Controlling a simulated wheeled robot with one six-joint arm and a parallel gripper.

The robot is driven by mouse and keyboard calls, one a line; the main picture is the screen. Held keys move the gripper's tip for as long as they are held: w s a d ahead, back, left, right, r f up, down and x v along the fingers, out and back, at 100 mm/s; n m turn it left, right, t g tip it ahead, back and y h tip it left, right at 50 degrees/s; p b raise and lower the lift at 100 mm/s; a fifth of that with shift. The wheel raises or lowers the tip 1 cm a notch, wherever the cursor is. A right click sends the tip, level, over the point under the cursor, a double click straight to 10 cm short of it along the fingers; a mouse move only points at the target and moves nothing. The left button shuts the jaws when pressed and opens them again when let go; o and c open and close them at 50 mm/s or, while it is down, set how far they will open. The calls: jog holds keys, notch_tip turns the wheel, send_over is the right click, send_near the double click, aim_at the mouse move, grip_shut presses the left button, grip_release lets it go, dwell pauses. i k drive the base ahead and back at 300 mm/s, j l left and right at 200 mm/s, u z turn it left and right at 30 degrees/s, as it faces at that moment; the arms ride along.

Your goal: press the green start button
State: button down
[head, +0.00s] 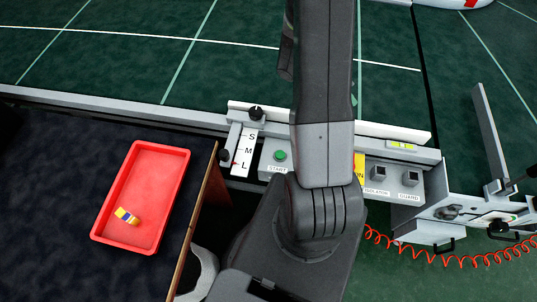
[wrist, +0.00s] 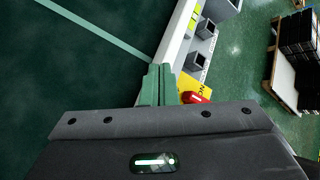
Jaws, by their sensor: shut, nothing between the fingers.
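The green start button (head: 280,155) sits on a grey box above a label reading START, left of my arm in the head view. I cannot make out the green button in the wrist view. My gripper (wrist: 160,70) shows in the wrist view with its green fingers together and nothing between them. Its tips are beside the edge of the control panel, near a red button (wrist: 195,97) on a yellow plate. In the head view my arm hides the middle of the panel and I cannot see the gripper.
Left of the start box is an S-M-L selector plate (head: 245,150) with a black knob. Right of my arm are boxes labelled ISOLATOR (head: 376,175) and GUARD (head: 410,180). A red tray (head: 170,160) holds a small yellow-and-blue item. A coiled red cable (head: 450,258) hangs at right.

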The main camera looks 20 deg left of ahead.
aim_at(280, 154)
jog(key=u, duration=1.5)
jog(key=k+l+u, duration=0.1)
jog(key=k+l, duration=0.4)
